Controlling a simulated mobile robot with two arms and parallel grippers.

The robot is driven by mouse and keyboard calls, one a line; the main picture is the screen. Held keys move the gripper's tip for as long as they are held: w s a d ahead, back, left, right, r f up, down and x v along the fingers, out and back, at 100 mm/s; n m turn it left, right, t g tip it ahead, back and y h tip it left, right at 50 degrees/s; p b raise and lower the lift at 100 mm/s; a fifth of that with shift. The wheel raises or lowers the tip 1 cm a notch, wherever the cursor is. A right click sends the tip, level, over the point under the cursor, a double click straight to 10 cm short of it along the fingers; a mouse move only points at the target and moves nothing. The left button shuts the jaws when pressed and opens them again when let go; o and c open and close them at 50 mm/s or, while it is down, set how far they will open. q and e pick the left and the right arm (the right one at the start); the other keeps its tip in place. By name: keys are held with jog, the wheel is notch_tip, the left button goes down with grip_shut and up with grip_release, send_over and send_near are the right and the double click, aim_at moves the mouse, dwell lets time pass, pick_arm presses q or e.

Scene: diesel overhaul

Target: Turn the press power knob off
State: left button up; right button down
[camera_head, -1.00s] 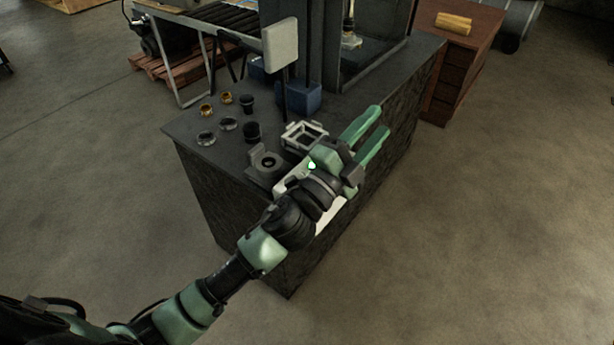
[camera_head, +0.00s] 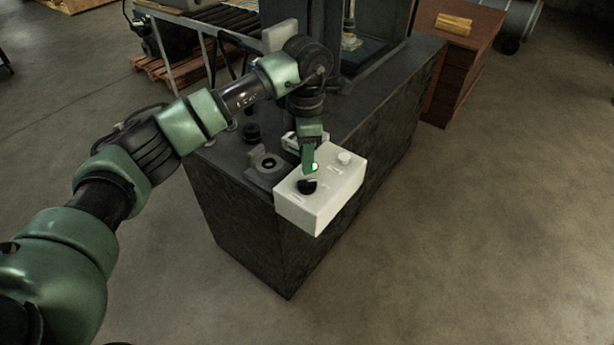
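A white control box (camera_head: 318,210) sits at the near corner of the dark bench. On its top are a black knob (camera_head: 307,187), a small lit green lamp (camera_head: 314,167) and a pale round button (camera_head: 345,158). My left gripper (camera_head: 308,166) points down over the box, just behind the black knob in the picture. Its fingers are seen edge-on and overlap, so the gap between them is hidden. I cannot tell whether the fingertips touch the box; they appear apart from the black knob. My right gripper is not in view.
The dark bench (camera_head: 232,205) carries a grey block with a round hole (camera_head: 267,164) left of the box and a black cylindrical part (camera_head: 251,132). A press frame stands at the back. A wooden cabinet (camera_head: 457,70) stands right. The floor in front is clear.

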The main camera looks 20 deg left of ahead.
aim_at(307, 181)
pick_arm(q)
notch_tip(307, 181, down, 7)
jog(key=shift+d+f+p, duration=0.1)
jog(key=shift+f+p, duration=0.05)
jog(key=shift+p, duration=0.75)
grip_shut()
